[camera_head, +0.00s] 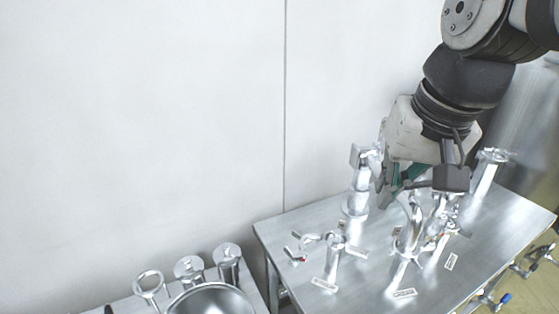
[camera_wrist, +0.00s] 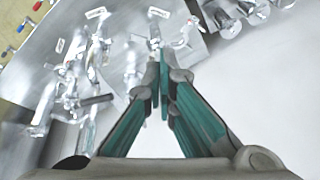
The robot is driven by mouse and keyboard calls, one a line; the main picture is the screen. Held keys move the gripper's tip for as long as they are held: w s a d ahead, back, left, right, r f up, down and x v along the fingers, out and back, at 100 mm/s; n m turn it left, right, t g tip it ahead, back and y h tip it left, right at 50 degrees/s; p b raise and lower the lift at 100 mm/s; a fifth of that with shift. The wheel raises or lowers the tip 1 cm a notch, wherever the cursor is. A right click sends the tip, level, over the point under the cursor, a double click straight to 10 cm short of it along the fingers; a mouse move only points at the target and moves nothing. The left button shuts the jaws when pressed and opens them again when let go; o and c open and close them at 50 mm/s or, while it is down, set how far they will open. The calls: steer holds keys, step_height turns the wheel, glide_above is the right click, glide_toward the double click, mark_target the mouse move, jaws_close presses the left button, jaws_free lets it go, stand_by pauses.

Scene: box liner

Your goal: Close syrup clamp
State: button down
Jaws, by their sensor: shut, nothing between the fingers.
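Several shiny metal pipe fittings with clamps stand on a steel table (camera_head: 285,230). One upright fitting (camera_head: 357,185) is left of my gripper, and a curved one (camera_head: 408,235) is below it. I cannot tell which part is the syrup clamp; the labels are too small to read. My gripper (camera_head: 388,200) is above the fittings, with its teal fingers pointing down. In the wrist view the fingertips (camera_wrist: 161,58) are together with nothing between them. A curved fitting (camera_wrist: 97,45) and other metal parts (camera_wrist: 66,95) are left of them. I see no clear contact with any fitting.
A lower counter at the left holds a steel bowl (camera_head: 211,301), canisters (camera_head: 228,264) and a ring-topped part (camera_head: 149,285). A tall fitting (camera_head: 485,175) stands right of my arm. Valves with coloured handles (camera_head: 505,298) line the table's right edge. A plain wall (camera_head: 140,120) is behind.

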steer(key=w+a+f+m+g+y+b, duration=0.15)
steer(key=w+f, duration=0.25)
steer(key=w, duration=0.5)
steer(key=w+f+m+g+h+b, duration=0.1)
steer(key=w+f+m+g, duration=0.2)
steer(key=w, duration=0.7)
steer(key=w+a+f+m+g+y+b, duration=0.1)
steer(key=w+f+m+b, duration=0.15)
steer(key=w+f, duration=0.95)
steer(key=s+a+f+p, duration=0.2)
steer(key=s+f, duration=0.1)
steer(key=f, duration=0.2)
steer(key=s+a+f+p, duration=0.2)
steer(key=s+f, duration=0.1)
steer(key=f, duration=0.3)
steer(key=shift+a+p, duration=0.3)
steer(key=shift+a, duration=0.05)
steer(key=shift+w, duration=0.1)
